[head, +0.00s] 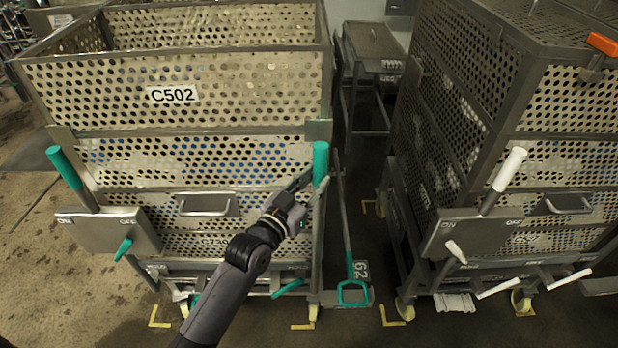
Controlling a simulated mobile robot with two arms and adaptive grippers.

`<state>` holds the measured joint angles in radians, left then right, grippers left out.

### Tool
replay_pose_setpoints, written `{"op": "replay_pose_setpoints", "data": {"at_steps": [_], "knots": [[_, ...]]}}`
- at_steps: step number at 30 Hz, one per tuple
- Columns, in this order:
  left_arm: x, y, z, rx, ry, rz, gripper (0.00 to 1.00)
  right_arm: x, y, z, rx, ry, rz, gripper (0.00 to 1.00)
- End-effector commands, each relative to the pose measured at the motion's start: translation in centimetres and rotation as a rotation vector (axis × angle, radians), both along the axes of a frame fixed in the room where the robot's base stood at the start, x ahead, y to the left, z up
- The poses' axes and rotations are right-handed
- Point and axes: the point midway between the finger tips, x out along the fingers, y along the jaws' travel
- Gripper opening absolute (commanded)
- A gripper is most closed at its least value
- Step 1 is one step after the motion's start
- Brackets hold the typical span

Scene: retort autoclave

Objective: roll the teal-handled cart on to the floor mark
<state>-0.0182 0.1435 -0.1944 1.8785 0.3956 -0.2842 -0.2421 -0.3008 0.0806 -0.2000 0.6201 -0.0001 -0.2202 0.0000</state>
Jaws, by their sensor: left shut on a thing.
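The teal-handled cart (190,87) stands at left, a perforated metal basket cart labelled C502, with upright teal handles at its left (65,168) and right (320,160) front corners. My left gripper (313,187) is shut on the right teal handle, below its top. Its fingers partly hide the handle's lower part. Yellow corner marks lie on the floor near the cart's front wheels, at left (154,318) and right (303,327). The mark's far corners are hidden by the cart. My right gripper is not in view.
A similar cart with white handles (470,140) stands at right, with another yellow corner mark (392,320) by its wheel. A teal-looped rod (353,292) and a 62 label (361,269) are in the narrow gap. A metal stand (374,45) is behind. Floor at left is open.

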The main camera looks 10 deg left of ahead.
Motion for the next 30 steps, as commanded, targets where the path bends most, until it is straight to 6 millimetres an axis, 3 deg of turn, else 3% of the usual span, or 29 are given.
{"op": "replay_pose_setpoints", "data": {"at_steps": [1,3,4,12,23,30], "knots": [[0.1,-0.7,1.5,-0.02,-0.028,-0.011,0.0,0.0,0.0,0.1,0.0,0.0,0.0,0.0],[0.1,-0.7,1.6,-0.02,-0.03,-0.011,0.0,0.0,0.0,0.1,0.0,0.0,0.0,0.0],[0.1,-0.7,1.6,-0.02,-0.03,-0.01,0.29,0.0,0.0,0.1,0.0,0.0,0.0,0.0],[0.1,-0.5,1.1,-0.01,-0.022,-0.008,0.47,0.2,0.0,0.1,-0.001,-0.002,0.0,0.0],[-0.5,-0.1,0.7,-0.003,-0.017,-0.004,0.47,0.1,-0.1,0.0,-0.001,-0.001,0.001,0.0],[-4.7,1.2,0.6,-0.002,-0.015,-0.006,0.47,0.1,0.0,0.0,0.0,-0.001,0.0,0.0]]}}
